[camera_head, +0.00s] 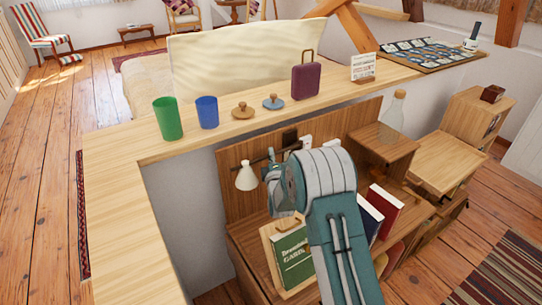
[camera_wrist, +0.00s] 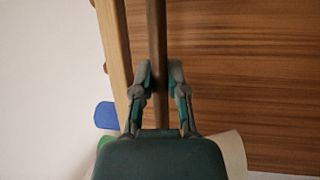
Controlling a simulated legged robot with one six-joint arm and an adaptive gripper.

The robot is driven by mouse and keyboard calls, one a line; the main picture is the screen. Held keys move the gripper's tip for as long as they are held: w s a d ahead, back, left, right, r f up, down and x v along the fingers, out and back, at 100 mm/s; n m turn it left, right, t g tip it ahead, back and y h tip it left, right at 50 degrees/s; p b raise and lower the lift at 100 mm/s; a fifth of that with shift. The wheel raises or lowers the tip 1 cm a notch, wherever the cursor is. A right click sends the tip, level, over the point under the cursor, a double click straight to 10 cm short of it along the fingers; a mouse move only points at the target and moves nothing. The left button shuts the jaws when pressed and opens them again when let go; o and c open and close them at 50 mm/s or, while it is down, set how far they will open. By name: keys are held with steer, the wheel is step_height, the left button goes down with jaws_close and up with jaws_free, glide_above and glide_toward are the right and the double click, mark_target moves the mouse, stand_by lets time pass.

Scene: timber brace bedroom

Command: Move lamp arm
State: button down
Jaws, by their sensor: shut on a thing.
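The lamp has a cream cone shade (camera_head: 246,179) and a thin dark lamp arm (camera_head: 258,159) against the wooden back panel in the head view. The lamp arm (camera_wrist: 157,30) runs upright through the wrist view as a brown rod. My gripper (camera_wrist: 161,72) is shut on it, one finger on each side. In the head view my gripper is at the lamp arm, just right of the shade, partly hidden by my own arm. A cream surface, probably the shade (camera_wrist: 234,152), shows at the lower right of the wrist view.
A wooden ledge (camera_head: 120,205) borders the area, bearing a green cup (camera_head: 168,118), a blue cup (camera_head: 207,111), two lids and a purple case (camera_head: 305,77).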

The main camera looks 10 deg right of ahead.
steer(key=shift+s+d+f, duration=0.1)
steer(key=shift+s, duration=0.05)
steer(key=s+d+n+g+y, duration=0.6)
steer(key=d+n+g+y, duration=0.4)
steer(key=y, duration=0.6)
steer(key=shift+s+n+g+y, duration=0.15)
steer(key=shift+n+g+y, duration=0.2)
steer(key=shift+n, duration=0.65)
steer(key=shift+r, duration=0.2)
steer(key=c, duration=0.6)
jaws_free()
steer(key=shift+c, duration=0.2)
steer(key=shift+f, duration=0.1)
steer(key=shift+g, duration=0.25)
